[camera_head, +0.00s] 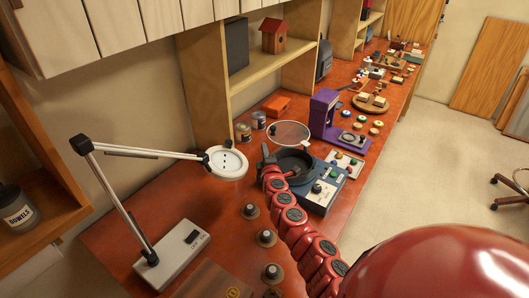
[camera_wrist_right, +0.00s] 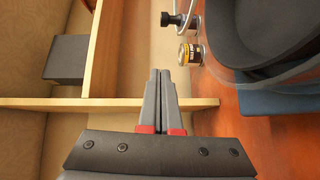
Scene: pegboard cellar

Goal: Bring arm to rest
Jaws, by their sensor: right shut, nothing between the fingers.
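My red right arm (camera_head: 296,220) reaches from the lower right over the workbench. Its far end is beside the dark round bowl of a blue machine (camera_head: 316,194), and the gripper there is small and hard to make out in the head view. In the right wrist view my right gripper (camera_wrist_right: 161,73) is shut and empty, its two grey fingers together in front of a wooden shelf edge. The machine's dark bowl (camera_wrist_right: 262,35) shows at the upper right of that view, apart from the fingers. My left gripper is not in view.
A magnifier lamp (camera_head: 227,162) stands left of the arm. Several dark knobs (camera_head: 267,238) stand along the bench between them. Wooden shelving (camera_head: 262,70) rises behind. Cans (camera_head: 258,120) and a purple frame (camera_head: 322,110) stand near the machine.

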